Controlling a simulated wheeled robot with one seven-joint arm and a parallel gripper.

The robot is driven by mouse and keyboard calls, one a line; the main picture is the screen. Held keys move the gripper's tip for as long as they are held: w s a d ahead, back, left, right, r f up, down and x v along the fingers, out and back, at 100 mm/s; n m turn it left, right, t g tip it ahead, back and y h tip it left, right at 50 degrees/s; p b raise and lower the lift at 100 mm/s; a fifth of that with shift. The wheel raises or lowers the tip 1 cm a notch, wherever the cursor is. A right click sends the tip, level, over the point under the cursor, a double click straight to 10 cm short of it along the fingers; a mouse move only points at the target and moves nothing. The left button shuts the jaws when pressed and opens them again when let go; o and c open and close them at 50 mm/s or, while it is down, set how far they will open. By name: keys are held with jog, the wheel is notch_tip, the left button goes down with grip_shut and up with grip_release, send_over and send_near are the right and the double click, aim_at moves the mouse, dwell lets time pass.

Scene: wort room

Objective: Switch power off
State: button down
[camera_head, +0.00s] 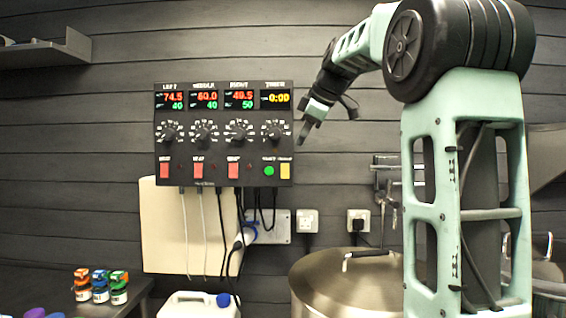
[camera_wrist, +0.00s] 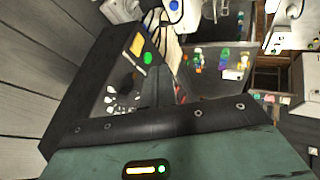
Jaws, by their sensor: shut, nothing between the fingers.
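A black control panel (camera_head: 224,178) hangs on the dark plank wall, with lit displays above a row of dials. My gripper (camera_head: 303,134) is shut and empty, pointing down just right of the panel near the timer dial (camera_head: 272,132). I cannot tell whether it touches the panel. The fingers (camera_wrist: 162,85) look dark and partly blurred in the wrist view.
Wall sockets (camera_head: 307,222) with cables sit below the panel. A lidded metal kettle (camera_head: 345,285) stands below right. A white canister (camera_head: 197,306) with a blue cap and several small jars (camera_head: 100,286) are lower left. A shelf (camera_head: 45,56) is upper left.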

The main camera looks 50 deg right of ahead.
aim_at(288, 161)
jog(key=shift+f, duration=0.1)
jog(key=p+x, duration=0.1)
jog(key=x, duration=0.2)
jog(key=w+d+r+p+x, duration=0.1)
jog(key=x, duration=0.3)
jog(key=d+p+x, duration=0.1)
jog(key=p+x, duration=0.1)
jog(key=x, duration=0.1)
jog(key=shift+w+f, duration=0.1)
jog(key=shift+w, duration=0.25)
jog(key=shift+w+d+f+p, duration=0.1)
jog(key=shift+w+d+p, duration=0.2)
jog(key=shift+w+d, duration=0.25)
jog(key=shift+s, duration=0.1)
